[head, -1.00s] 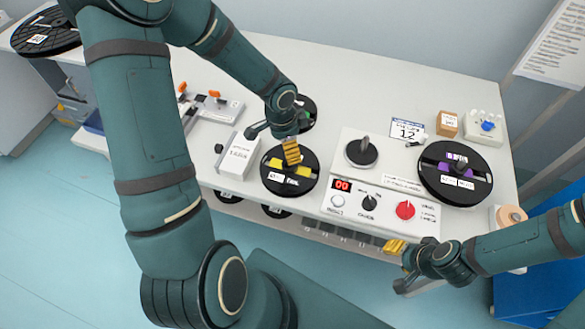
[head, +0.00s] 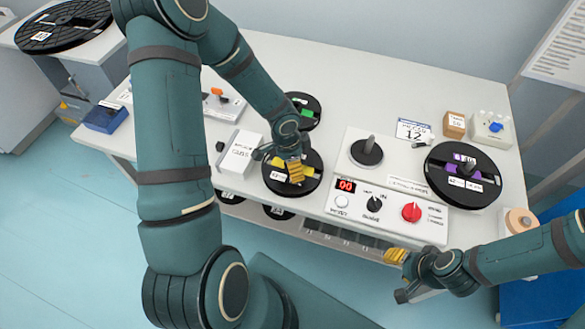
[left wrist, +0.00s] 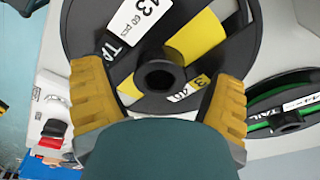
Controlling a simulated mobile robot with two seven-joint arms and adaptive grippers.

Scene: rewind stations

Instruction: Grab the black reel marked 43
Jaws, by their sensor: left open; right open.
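A black reel with yellow tape (head: 276,186) lies flat on the bench, left of the control box. In the left wrist view the same reel (left wrist: 112,18) fills the upper middle. One white label, cut by the frame edge, shows a number ending in 3 and "60 pcs"; the first digit is unclear. My left gripper (head: 295,172) is over this reel, its yellow fingers (left wrist: 160,90) open on either side of the centre hub. I cannot tell whether they touch it. My right gripper (head: 396,256) is open and empty in front of the bench's front edge.
A black reel with green tape (head: 304,100) lies just behind. A reel with purple (head: 465,197) sits at the right. The control box (head: 330,201) with an empty spindle (head: 367,153) stands between. A white box (head: 240,152) is close on the left.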

